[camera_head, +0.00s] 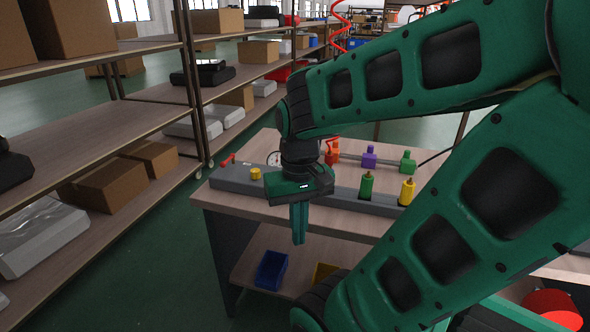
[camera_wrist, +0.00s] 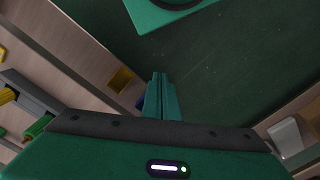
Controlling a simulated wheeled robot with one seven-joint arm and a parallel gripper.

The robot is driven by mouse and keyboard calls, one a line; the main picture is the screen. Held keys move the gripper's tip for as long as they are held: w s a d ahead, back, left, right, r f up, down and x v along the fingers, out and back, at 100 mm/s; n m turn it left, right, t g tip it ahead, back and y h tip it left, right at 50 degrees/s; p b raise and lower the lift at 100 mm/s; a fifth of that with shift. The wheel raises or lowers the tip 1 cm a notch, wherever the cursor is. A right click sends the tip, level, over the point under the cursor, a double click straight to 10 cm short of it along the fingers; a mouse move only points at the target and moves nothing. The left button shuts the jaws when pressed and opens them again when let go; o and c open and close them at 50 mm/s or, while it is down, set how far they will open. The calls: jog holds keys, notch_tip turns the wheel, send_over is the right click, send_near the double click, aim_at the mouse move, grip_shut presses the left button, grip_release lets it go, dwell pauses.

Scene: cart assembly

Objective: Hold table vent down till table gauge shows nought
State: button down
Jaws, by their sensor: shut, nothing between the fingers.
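My gripper (camera_head: 299,240) is shut and empty, its fingers pointing down in front of the table's front edge. It also shows in the wrist view (camera_wrist: 160,80), over the green floor. The table (camera_head: 225,205) carries a long grey rail (camera_head: 232,180). A yellow knob (camera_head: 255,174) stands on the rail's left part, left of my gripper and apart from it; it may be the vent, but no label shows. A round pale dial, possibly the gauge, is partly hidden behind my wrist, and I cannot read it.
A red lever (camera_head: 228,160) sits at the rail's left end. Green (camera_head: 366,186) and yellow (camera_head: 407,192) pegs stand to the right, with purple (camera_head: 369,157) and green (camera_head: 407,162) fittings behind. A blue bin (camera_head: 271,270) is on the lower shelf. Loaded shelving (camera_head: 110,120) stands left.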

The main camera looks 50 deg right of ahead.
jog(key=w+d+r+m+t, duration=0.1)
jog(key=w+d+t, duration=0.3)
jog(key=w+d, duration=0.8)
jog(key=w+d+r+m+t, duration=0.2)
jog(key=w+d+t, duration=0.3)
jog(key=w+d, duration=0.8)
jog(key=shift+w+d+r, duration=0.15)
jog(key=shift+w+r, duration=0.3)
jog(key=shift+w, duration=0.05)
jog(key=shift+f, duration=4.4)
